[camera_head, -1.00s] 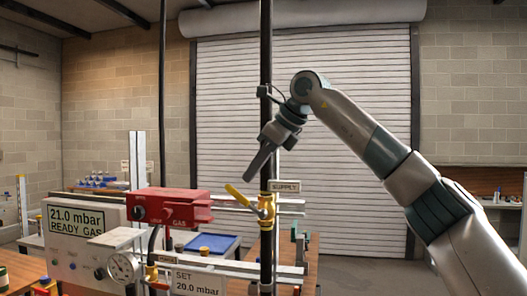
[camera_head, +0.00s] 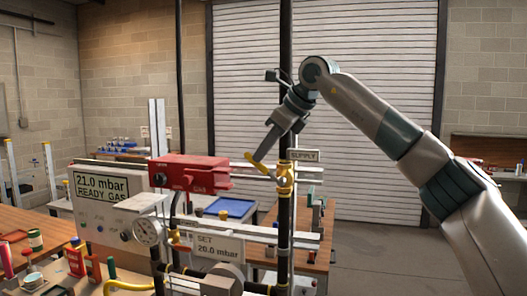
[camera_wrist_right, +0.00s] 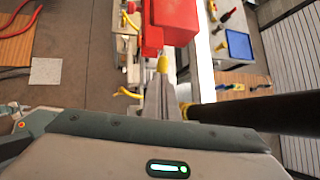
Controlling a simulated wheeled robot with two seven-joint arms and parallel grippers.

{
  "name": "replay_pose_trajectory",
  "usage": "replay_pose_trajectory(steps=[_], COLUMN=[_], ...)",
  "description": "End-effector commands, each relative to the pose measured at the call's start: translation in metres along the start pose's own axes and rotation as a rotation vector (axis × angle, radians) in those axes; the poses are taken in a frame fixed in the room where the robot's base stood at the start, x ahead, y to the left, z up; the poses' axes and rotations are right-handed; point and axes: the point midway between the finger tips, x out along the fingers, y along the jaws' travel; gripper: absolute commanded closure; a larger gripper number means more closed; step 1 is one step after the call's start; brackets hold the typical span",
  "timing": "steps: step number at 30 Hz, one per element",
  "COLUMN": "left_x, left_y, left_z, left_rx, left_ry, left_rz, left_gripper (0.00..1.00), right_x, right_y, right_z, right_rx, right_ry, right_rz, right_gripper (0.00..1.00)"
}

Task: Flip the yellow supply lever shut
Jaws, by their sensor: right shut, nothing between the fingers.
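The yellow supply lever (camera_head: 254,164) sticks out up and to the left from a brass valve (camera_head: 286,180) on the dark vertical pipe, beneath the SUPPLY tag (camera_head: 304,155). My right gripper (camera_head: 262,157) is shut and empty, pointing down and left, with its tips at the lever's upper side. I cannot tell if they touch it. In the right wrist view the closed fingers (camera_wrist_right: 163,98) lie just behind the yellow lever end (camera_wrist_right: 163,64), which partly shows beyond them. My left gripper is not in view.
A red gas box (camera_head: 190,174) stands left of the lever, close to it. The dark vertical pipe (camera_head: 286,100) rises beside my right gripper. A grey panel (camera_head: 100,190) reads 21.0 mbar READY GAS. A pressure gauge (camera_head: 146,231) and a blue tray (camera_head: 231,207) are nearby.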

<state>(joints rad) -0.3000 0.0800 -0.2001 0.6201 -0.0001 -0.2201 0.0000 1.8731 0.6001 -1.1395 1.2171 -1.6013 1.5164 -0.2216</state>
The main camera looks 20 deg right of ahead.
Motion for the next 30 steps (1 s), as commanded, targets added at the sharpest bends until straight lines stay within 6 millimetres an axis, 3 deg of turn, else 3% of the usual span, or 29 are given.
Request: replay_pose_trajectory(steps=[14, 20, 30], left_x=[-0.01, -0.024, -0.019], left_y=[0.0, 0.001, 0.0], left_z=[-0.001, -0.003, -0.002], left_rx=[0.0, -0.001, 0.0], left_ry=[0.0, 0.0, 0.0], left_rz=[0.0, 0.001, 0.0], left_gripper=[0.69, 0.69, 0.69], right_x=[0.021, 0.036, 0.057], right_y=[0.006, 0.009, 0.015], right_z=[0.009, 0.012, 0.008], right_rx=[-0.001, -0.037, -0.036], right_ry=[0.002, 0.143, 0.135], right_rz=[0.002, 0.001, 0.0], right_gripper=[1.0, 1.0, 1.0])
